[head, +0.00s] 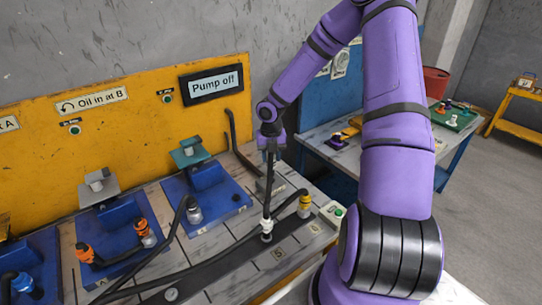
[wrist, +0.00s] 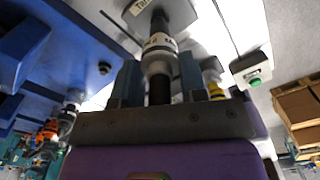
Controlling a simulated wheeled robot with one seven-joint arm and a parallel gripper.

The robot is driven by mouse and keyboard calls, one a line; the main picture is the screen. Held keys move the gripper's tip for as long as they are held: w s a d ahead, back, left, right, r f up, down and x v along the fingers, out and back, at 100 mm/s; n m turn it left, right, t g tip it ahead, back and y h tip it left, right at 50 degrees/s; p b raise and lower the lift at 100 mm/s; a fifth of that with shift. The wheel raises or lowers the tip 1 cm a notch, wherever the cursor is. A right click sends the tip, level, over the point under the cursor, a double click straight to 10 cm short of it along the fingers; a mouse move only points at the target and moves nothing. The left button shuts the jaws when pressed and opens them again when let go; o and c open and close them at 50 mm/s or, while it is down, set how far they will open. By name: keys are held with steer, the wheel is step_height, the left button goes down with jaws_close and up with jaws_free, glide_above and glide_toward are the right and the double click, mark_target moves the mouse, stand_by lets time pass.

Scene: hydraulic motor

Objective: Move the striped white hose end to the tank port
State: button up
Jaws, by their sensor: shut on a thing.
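The striped white hose end (wrist: 160,50) is between the two grey fingers of my gripper (wrist: 160,72), which is shut on it. Its black tip points away from my palm, toward a grey plate with a partly cut-off label (wrist: 137,5) reading "TAN". In the head view a white collar (head: 266,225) stands roughly upright over a round port on the dark strip, below my purple wrist. I cannot tell whether the tip is in the port or just above it. My fingers are hard to make out in the head view.
A yellow-collared hose end (head: 305,203) stands close on the right. A box with a green button (wrist: 255,75) lies beyond it. Blue stations (head: 205,190) with orange and grey hose ends are on the left. The yellow panel (head: 130,130) behind carries a "Pump off" display (head: 213,82).

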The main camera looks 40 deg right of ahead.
steer(key=shift+f, duration=0.15)
steer(key=shift+f, duration=0.75)
jaws_close()
steer(key=o, duration=1.3)
jaws_free()
steer(key=shift+f, duration=0.1)
steer(key=shift+r, duration=3)
step_height(320, 180, up, 11)
steer(key=shift+f, duration=0.1)
